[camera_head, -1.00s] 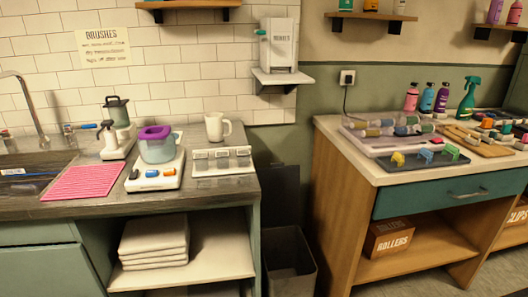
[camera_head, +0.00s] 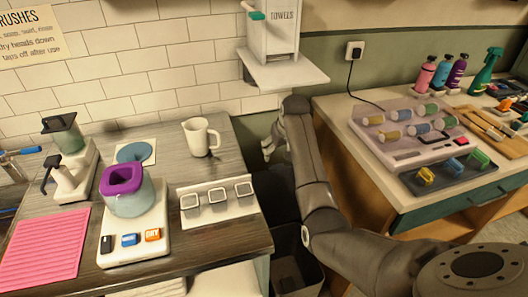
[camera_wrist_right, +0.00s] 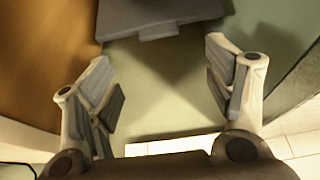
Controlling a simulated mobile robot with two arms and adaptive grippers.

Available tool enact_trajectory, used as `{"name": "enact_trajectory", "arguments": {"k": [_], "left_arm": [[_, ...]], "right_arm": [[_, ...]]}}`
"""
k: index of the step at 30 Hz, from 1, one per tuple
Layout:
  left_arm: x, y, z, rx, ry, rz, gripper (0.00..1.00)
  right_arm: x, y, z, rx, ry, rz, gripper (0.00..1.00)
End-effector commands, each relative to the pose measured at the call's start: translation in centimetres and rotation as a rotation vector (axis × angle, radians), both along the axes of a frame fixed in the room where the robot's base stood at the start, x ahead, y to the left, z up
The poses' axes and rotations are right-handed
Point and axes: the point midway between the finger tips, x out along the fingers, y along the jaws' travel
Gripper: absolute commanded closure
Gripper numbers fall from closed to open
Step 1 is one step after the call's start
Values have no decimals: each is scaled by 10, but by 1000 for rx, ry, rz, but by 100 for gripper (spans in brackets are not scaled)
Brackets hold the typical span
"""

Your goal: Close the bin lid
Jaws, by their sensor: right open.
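The dark grey bin (camera_head: 312,277) stands on the floor in the gap between the two counters. Its top shows open, partly covered by my right arm. In the right wrist view a dark grey panel with a small tab, apparently the lid (camera_wrist_right: 160,17), lies at the top, beyond the fingertips. My right gripper (camera_head: 270,146) reaches into the gap beside the left counter. It is open and empty in the right wrist view (camera_wrist_right: 160,85), apart from the panel. My left gripper is not in view.
The left counter (camera_head: 240,232) holds a white jug (camera_head: 201,137), a scale with a purple-rimmed cup (camera_head: 123,185) and a pink mat (camera_head: 45,245). A towel dispenser shelf (camera_head: 283,72) juts out above the gap. The right counter carries rollers and bottles.

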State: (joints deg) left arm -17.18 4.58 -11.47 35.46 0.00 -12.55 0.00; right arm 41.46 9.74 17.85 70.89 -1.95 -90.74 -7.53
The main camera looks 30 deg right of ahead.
Motion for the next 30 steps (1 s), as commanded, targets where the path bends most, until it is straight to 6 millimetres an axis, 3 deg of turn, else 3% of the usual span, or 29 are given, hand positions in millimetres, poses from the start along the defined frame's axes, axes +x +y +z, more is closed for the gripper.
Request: {"name": "enact_trajectory", "arguments": {"k": [18, 30], "left_arm": [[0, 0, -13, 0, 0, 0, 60], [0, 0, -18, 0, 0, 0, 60]], "right_arm": [[30, -8, -79, 0, 2, -1, 25], [38, -10, -99, -1, 0, -1, 25]]}}
